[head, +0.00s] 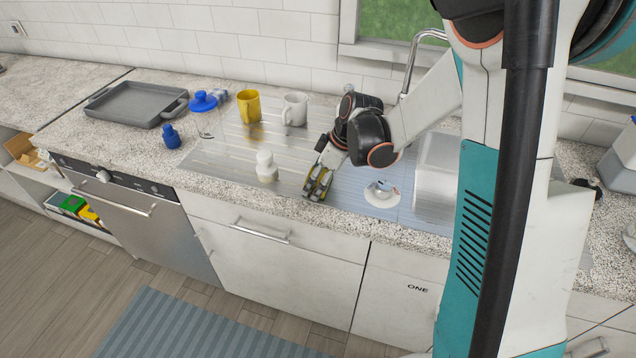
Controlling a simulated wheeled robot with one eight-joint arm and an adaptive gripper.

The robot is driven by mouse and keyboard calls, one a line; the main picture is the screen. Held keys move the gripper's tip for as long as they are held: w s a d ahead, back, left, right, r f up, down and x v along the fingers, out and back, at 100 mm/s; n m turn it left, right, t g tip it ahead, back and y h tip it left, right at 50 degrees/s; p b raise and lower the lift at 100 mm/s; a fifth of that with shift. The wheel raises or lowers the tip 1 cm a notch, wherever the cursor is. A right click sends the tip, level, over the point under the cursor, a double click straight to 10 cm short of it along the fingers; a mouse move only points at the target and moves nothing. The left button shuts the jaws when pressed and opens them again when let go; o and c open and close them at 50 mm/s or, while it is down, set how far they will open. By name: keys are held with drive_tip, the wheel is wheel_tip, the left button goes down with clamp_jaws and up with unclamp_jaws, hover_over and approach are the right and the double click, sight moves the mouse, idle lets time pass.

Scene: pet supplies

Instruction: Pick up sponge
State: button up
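My gripper (318,186) is low over the front part of the metal drainboard, near the counter's front edge, pointing down. A small yellow patch, which looks like the sponge (320,184), shows at its fingertips. The fingers hide most of it. From this distance I cannot tell whether the fingers are closed on it or only around it.
A white bottle (266,168) stands left of my gripper. A white round item (381,193) is to the right, beside the sink (437,178). A yellow mug (249,106), a white mug (294,109), a blue-lidded jar (207,115) and a grey tray (137,103) stand farther back.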

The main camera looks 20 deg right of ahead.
drive_tip(key=shift+c, duration=0.4)
wheel_tip(320, 180, up, 20)
drive_tip(key=p, duration=0.6)
